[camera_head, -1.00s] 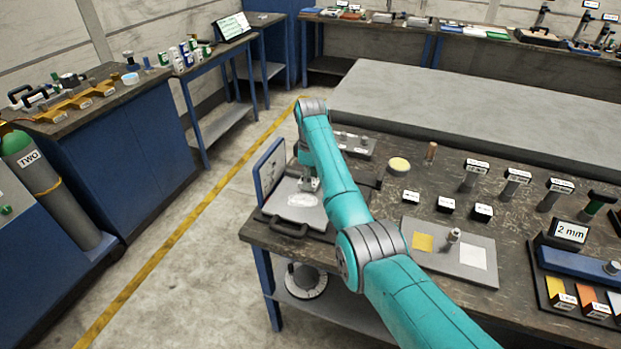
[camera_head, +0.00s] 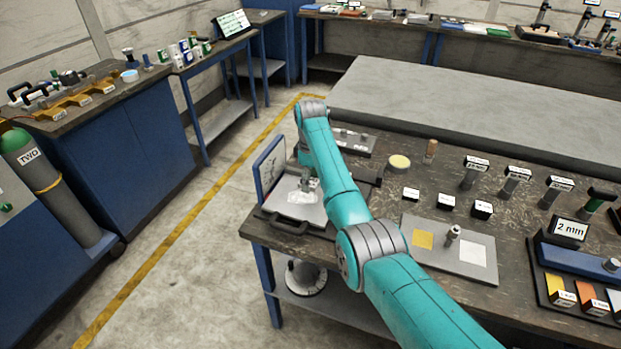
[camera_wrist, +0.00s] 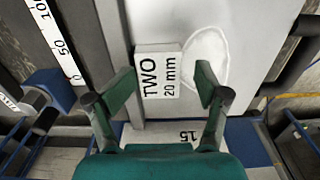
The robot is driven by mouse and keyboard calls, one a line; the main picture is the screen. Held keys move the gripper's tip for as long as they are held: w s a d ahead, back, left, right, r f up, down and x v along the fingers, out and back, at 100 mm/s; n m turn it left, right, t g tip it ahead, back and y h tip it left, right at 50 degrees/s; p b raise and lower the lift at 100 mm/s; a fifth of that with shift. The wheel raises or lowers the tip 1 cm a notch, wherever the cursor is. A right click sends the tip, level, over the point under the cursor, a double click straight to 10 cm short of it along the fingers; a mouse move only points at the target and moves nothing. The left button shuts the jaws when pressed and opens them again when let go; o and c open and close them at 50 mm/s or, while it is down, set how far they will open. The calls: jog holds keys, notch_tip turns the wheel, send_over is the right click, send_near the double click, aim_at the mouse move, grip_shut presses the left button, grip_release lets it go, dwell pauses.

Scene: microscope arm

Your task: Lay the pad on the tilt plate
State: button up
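The light grey plate (camera_head: 283,192), which appears to be the tilt plate, lies at the left end of the bench with a dark handle at its front. A white rounded patch with a pale outline is on it, right of centre in the wrist view (camera_wrist: 205,55); I cannot tell whether it is the pad or a marking. My gripper (camera_wrist: 162,88) is open over the plate, its green finger pads apart. A white block marked TWO 20 mm (camera_wrist: 158,75) shows between the fingers, with gaps visible at both sides.
A blue-framed upright panel (camera_head: 269,165) stands left of the plate. A scale strip (camera_wrist: 55,40) shows in the wrist view. To the right are a yellow disc (camera_head: 399,162), small labelled blocks and a grey board (camera_head: 448,262) with yellow and white squares.

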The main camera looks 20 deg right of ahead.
jog(key=shift+r, duration=0.15)
notch_tip(320, 180, up, 13)
dwell(0.7)
